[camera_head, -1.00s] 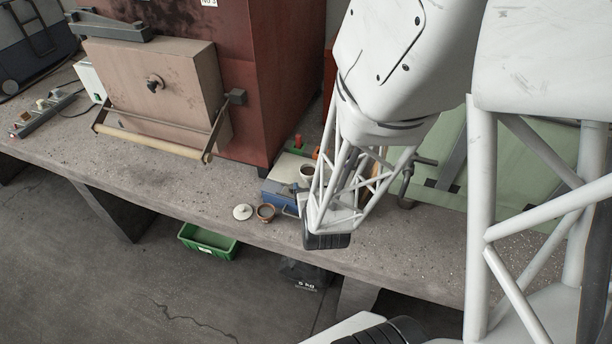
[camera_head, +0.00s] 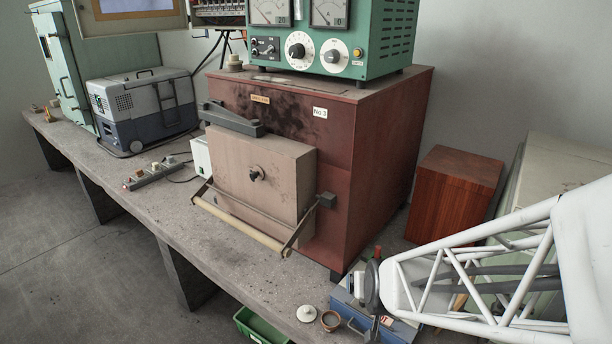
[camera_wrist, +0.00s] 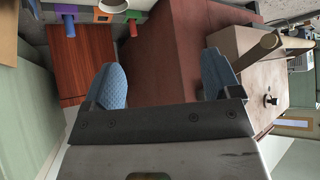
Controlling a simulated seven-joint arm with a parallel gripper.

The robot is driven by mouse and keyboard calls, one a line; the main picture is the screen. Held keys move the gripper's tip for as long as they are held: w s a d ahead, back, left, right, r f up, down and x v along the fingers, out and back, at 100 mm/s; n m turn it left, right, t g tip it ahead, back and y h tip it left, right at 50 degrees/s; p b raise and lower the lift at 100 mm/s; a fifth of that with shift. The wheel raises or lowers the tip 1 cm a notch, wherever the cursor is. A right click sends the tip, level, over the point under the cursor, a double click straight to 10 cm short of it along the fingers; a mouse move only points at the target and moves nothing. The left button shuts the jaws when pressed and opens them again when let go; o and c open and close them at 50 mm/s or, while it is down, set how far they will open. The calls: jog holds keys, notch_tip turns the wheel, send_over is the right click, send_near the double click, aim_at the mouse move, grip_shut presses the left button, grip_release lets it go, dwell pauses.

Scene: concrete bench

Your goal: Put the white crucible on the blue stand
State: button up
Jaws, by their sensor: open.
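In the wrist view, a pale cup with a dark inside (camera_wrist: 111,6), which looks like the white crucible, shows at the top edge, partly cut off. Beside it are purple (camera_wrist: 78,13) and green (camera_wrist: 131,13) patches with a blue peg (camera_wrist: 68,27) and a red peg (camera_wrist: 133,29); I cannot tell which part is the blue stand. My gripper (camera_wrist: 163,80) is open, its two blue pads apart with nothing between them. In the head view my gripper (camera_head: 373,288) is edge-on above the blue box (camera_head: 397,331) and hides much of that area.
A large red-brown furnace (camera_head: 345,160) stands left of my gripper, with a projecting door bar (camera_head: 240,228). A wooden box (camera_head: 455,195) is behind. A white lid (camera_head: 306,313) and a small brown bowl (camera_head: 330,320) lie near the bench's front edge. A green bin (camera_head: 258,328) is below.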

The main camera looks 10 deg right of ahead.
jog(key=s+a+r+g, duration=0.1)
jog(key=s+r+g, duration=0.2)
jog(key=s+r, duration=0.4)
jog(key=s+a+r+n+g, duration=0.1)
jog(key=s+a+r+g, duration=0.1)
jog(key=s+r, duration=0.5)
jog(key=shift+r+g+y, duration=0.3)
jog(key=shift+r+g, duration=0.2)
jog(key=shift+r, duration=0.3)
